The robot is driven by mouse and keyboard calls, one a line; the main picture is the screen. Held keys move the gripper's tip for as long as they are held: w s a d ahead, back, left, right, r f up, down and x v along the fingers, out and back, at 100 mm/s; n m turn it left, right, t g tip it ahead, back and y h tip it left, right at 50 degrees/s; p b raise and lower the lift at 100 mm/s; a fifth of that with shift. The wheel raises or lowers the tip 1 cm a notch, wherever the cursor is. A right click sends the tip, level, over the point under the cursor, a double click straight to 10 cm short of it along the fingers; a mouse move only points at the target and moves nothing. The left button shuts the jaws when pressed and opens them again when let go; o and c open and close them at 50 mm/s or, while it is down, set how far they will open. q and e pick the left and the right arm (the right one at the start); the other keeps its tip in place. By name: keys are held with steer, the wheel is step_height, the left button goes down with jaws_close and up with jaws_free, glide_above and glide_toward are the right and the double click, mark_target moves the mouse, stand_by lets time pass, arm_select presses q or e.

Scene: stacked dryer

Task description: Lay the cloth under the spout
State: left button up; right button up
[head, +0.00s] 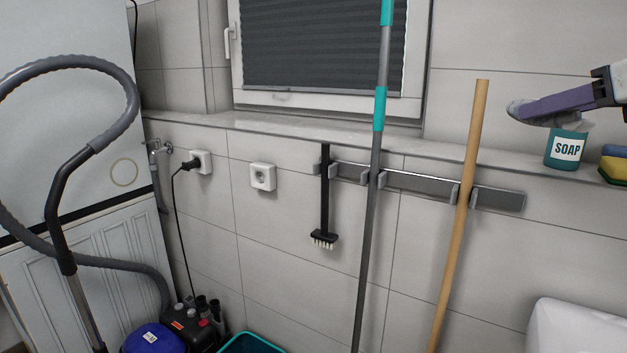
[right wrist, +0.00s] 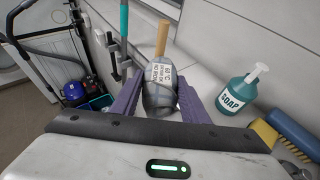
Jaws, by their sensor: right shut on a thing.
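My right gripper (head: 530,108) comes in from the right in the head view, above the window ledge. Its purple fingers are shut on a grey bundle, which I take to be the cloth (right wrist: 160,101), with a white printed label facing the right wrist camera. In the head view only a grey end of the cloth (head: 514,109) shows past the fingers. The spout (head: 155,146) is a small metal tap on the tiled wall at the left, far from the gripper. A grey hose or pipe hangs below it. My left gripper is not in view.
A wall rack (head: 420,184) holds a brush and two poles. A vacuum hose (head: 120,110) arches in front of the white machine at left. A teal tub (head: 250,345) sits below.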

steer(key=s+a+f+n+g+y, duration=0.25)
steer(key=s+a+f, duration=0.4)
steer(key=f, duration=0.45)
steer(key=s+a+f+n+g+y, duration=0.1)
steer(key=s+a+f+n+y, duration=0.3)
steer(key=s+f, duration=0.6)
steer(key=s+a+f+n+g+y, duration=0.15)
steer(key=s+a+f, duration=0.45)
steer(key=f, duration=0.7)
steer(key=s+a+r+n+g+y, duration=0.1)
steer(key=a+n+g, duration=0.1)
steer(key=a, duration=0.3)
steer(key=s+a+r+n+g, duration=0.1)
steer(key=a+r+g, duration=0.1)
steer(key=a, duration=0.3)
steer(key=w+d+f+m+t+h, duration=0.1)
steer(key=d+t, duration=0.1)
steer(key=d, duration=0.3)
steer(key=w+d+f+m+t, duration=0.2)
steer(key=d, duration=0.2)
steer(key=shift+d+h, duration=0.4)
